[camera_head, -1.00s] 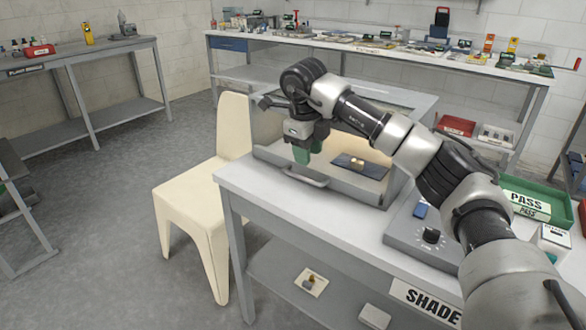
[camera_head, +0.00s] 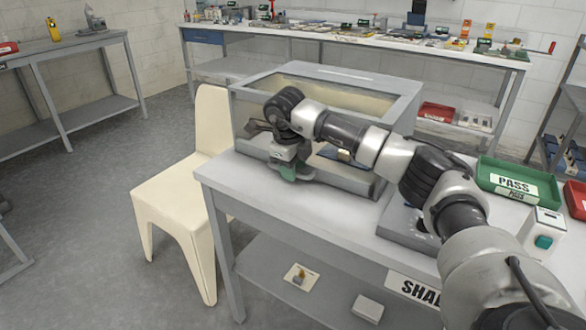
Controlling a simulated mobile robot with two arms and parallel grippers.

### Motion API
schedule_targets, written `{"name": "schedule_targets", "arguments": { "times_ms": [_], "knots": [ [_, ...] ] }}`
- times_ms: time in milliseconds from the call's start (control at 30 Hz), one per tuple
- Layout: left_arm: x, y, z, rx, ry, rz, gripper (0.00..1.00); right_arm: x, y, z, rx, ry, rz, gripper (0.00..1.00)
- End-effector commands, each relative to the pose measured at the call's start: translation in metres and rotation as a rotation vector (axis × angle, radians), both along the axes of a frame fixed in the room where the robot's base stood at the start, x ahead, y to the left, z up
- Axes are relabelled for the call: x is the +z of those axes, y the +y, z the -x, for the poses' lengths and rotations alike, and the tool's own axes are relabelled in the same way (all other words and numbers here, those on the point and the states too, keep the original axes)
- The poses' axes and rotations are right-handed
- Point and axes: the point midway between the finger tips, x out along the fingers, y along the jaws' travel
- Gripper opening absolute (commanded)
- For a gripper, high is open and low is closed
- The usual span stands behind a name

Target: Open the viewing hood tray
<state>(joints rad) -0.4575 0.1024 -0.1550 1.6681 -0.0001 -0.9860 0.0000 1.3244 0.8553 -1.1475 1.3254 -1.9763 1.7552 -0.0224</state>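The viewing hood (camera_head: 408,103) is a grey box with a glazed top on the white table. Its low front section, the tray (camera_head: 345,180), faces me. Inside sits a dark mat with a small brass-coloured piece (camera_head: 343,155), partly hidden by my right arm. My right gripper (camera_head: 289,172), with green fingertips, points down at the tray's front edge, where the tray handle is mostly covered by it. I cannot tell whether the fingers touch or grip the handle, or how far apart they are. My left gripper is not in view.
A cream chair (camera_head: 180,200) stands close to the table's left side. A grey control box (camera_head: 400,226) is right of the hood, partly behind my arm. A green PASS tray (camera_head: 520,180) and a white box with a green button (camera_head: 543,232) lie further right.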

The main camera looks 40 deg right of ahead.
Motion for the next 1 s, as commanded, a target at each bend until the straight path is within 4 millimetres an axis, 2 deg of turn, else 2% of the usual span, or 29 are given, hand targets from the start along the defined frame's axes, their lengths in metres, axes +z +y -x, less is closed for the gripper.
{"name": "schedule_targets", "arguments": {
  "times_ms": [300, 500, 567, 1000],
  "knots": [
    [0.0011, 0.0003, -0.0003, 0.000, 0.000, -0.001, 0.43, -0.0029, -0.0006, 0.0000, 0.000, 0.000, 0.000, 0.38],
    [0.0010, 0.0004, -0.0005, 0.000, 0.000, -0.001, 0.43, -0.0028, -0.0004, -0.0001, 0.000, 0.000, 0.000, 0.07],
    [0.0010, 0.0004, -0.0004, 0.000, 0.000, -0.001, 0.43, -0.0027, -0.0004, -0.0001, 0.001, 0.000, 0.000, 0.00],
    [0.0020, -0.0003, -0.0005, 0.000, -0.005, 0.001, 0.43, -0.0019, -0.0032, -0.0014, 0.001, 0.001, -0.001, 0.00]
  ]
}}
